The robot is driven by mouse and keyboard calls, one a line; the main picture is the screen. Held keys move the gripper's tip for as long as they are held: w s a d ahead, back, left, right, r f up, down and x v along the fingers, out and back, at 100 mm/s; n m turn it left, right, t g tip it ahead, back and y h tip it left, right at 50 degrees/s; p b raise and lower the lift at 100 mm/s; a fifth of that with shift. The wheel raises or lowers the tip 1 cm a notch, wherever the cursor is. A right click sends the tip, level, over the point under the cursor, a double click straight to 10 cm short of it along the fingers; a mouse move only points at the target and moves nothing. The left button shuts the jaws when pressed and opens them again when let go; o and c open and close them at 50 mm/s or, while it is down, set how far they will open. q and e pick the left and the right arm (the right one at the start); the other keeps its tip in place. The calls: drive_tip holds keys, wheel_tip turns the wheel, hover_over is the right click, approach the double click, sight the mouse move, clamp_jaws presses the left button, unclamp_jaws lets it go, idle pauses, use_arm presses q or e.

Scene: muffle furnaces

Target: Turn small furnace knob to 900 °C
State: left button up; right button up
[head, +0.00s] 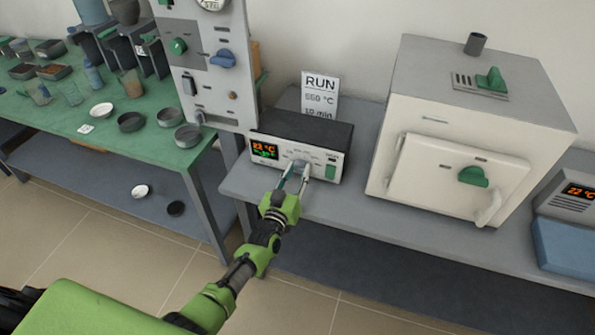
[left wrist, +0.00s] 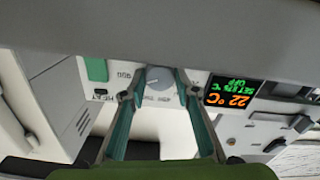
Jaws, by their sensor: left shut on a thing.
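The small control box (head: 318,133) stands on the grey bench, with a dark top and a light front panel. Its grey knob (left wrist: 158,77) sits between the fingers of my left gripper (head: 294,174) in the left wrist view (left wrist: 153,92). The gripper is shut on the knob, one finger on each side. The fingers largely cover the knob in the head view. The box's display (head: 265,150) shows 22 °C in orange, with a green SET line and OFF below; the set number is hard to read. The display is upside down in the left wrist view (left wrist: 230,96). My right gripper is out of view.
A green rocker switch (left wrist: 96,68) is near the knob. A RUN card (head: 320,92) stands behind the box. A large furnace (head: 455,165) stands to the right, a tall panel (head: 212,80) to the left. A green table (head: 150,150) holds dishes and beakers.

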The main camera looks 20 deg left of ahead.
use_arm(q)
drive_tip(key=shift+s+f+m, duration=0.1)
drive_tip(key=shift+f+m, duration=0.05)
drive_tip(key=shift+m, duration=0.55)
drive_tip(key=o, duration=1.1)
drive_tip(key=s, duration=1.2)
drive_tip(key=shift+a, duration=0.2)
